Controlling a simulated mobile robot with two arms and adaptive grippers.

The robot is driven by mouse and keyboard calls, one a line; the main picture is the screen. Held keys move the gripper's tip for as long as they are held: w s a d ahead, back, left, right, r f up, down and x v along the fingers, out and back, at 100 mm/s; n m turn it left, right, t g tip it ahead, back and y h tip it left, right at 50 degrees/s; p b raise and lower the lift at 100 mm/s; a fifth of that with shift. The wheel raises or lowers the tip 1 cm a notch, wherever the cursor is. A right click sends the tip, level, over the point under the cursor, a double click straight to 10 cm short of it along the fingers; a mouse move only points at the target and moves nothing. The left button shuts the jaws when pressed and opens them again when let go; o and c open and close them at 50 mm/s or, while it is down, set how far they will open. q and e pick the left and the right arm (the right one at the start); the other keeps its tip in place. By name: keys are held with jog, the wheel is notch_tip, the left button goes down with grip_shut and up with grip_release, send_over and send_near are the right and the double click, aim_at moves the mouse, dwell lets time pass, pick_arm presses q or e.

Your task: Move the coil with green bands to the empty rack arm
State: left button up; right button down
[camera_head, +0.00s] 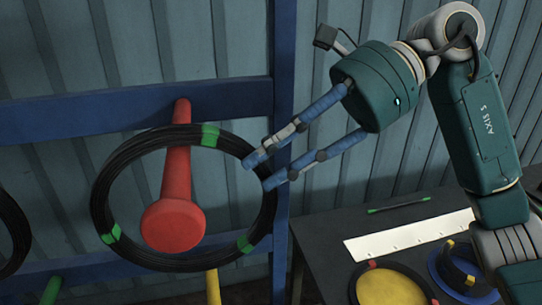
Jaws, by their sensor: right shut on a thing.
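The black coil with green bands (99,190) is a large ring in the left half of the head view. It surrounds the red rack arm (173,185), whose round red end shows inside the ring. I cannot tell whether coil and arm touch. My right gripper (256,174) is at the coil's upper right edge, its two blue fingers shut on the coil there. A green rack arm (50,290) and a yellow rack arm (213,287) show low in the view, mostly cut off. My left gripper is not in view.
Another black coil (10,240) is cut off at the left edge. The blue rack frame (283,60) stands before a corrugated wall.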

jog(key=c, duration=1.3)
grip_release()
jog(key=shift+c, duration=0.2)
jog(key=shift+f, duration=0.2)
jog(key=shift+w+d+r, duration=0.1)
jog(key=shift+d+r, duration=0.25)
jog(key=v, duration=1.1)
jog(key=shift+d+r, duration=0.1)
jog(key=shift+r, duration=0.05)
jog(key=s+d+b, duration=0.2)
jog(key=s+b, duration=0.1)
jog(key=s, duration=0.6)
jog(key=s+d+b, duration=0.3)
jog(key=s+b, duration=0.1)
jog(key=s, duration=0.6)
jog(key=shift+d, duration=0.15)
